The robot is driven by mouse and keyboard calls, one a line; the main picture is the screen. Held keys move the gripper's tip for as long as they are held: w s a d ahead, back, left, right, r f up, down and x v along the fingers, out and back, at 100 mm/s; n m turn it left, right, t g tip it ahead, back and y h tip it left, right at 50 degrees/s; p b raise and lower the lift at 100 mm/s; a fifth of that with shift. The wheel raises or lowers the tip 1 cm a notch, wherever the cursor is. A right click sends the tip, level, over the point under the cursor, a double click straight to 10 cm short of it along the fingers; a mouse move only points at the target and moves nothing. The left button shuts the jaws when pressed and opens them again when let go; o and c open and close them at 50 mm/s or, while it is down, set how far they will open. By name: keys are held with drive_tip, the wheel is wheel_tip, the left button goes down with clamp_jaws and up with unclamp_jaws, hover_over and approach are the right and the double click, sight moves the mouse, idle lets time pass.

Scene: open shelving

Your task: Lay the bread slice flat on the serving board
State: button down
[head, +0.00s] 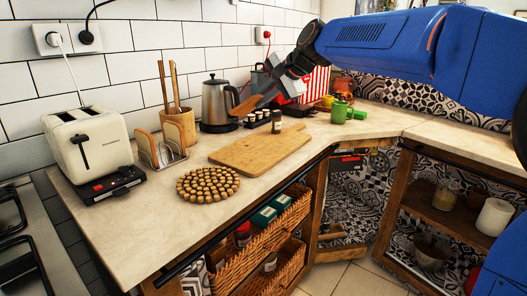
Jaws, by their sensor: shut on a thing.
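My gripper (272,91) reaches in from the upper right and is shut on a thin brown piece, which looks like the bread slice (247,105). The slice is tilted, seen nearly edge-on, and held in the air beside the kettle in the picture. It is apart from the serving board (262,150), a bare wooden board lying flat on the counter, lower in the picture. The exact height and depth of the slice over the counter are hard to tell. The fingertips are small and partly hidden.
A toast rack (162,153) with bread-like slices stands left of the board, beside a cream toaster (88,142). A round beaded trivet (208,184) lies in front.

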drive_tip(key=shift+f, duration=4.6)
drive_tip(key=c, duration=2)
unclamp_jaws()
drive_tip(key=v, duration=0.8)
